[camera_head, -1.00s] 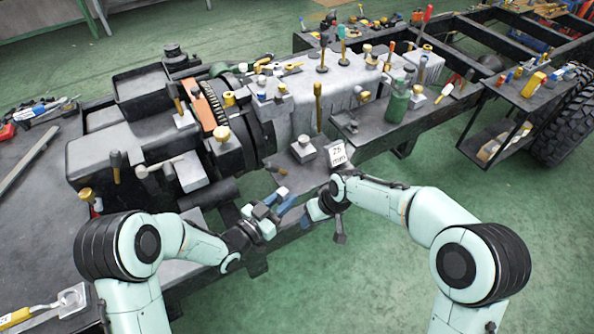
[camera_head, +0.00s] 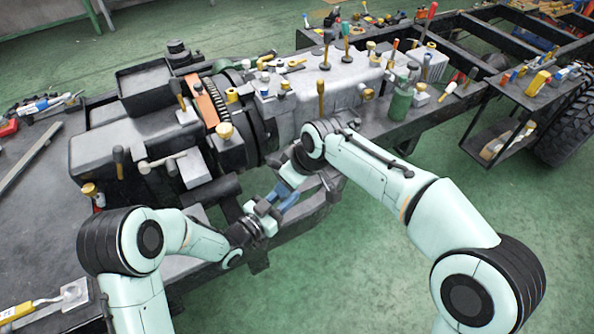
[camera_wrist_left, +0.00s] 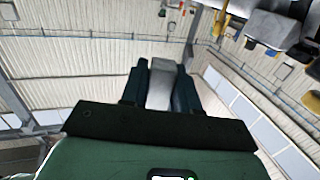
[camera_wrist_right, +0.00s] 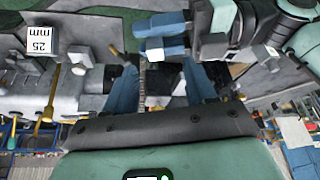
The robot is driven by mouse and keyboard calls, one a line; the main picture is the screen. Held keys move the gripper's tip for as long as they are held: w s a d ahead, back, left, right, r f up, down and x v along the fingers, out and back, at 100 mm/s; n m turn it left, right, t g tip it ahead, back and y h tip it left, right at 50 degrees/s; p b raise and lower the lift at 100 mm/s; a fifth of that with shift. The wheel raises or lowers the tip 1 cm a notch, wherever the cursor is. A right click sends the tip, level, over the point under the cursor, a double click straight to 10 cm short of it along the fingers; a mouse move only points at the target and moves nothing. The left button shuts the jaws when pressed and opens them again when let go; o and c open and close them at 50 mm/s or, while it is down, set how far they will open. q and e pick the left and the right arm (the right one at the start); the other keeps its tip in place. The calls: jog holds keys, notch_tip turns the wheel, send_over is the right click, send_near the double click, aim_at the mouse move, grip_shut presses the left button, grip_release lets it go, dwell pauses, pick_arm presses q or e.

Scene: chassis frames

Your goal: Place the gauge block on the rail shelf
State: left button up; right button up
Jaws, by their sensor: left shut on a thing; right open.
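The gauge block (camera_wrist_left: 160,85) is a plain grey block between the dark blue fingers of my left gripper (camera_wrist_left: 160,90) in the left wrist view. My left gripper is shut on it, low in front of the chassis in the head view (camera_head: 266,214). My right gripper (camera_wrist_right: 160,85) is open, its blue fingers apart; the left gripper's fingers lie close by in the right wrist view. A shelf (camera_head: 528,97), which looks like the rail shelf, hangs at the chassis rail on the right. A white face marked 25 mm (camera_wrist_right: 42,39) shows in the right wrist view; the right arm hides it in the head view.
Knobs, tools and a green bottle (camera_head: 400,104) crowd the chassis top. The shelf holds several small items, including a yellow one (camera_head: 535,84). A large tyre (camera_head: 566,128) stands beside it. The green floor in front of the rail is clear.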

jog(key=x, duration=0.5)
jog(key=shift+w+a+f, duration=0.1)
jog(key=shift+a+f, duration=0.05)
jog(key=shift+f, duration=0.15)
grip_shut()
pick_arm(q)
jog(key=o, duration=1)
jog(key=shift+c, duration=0.2)
jog(key=shift+o, duration=0.3)
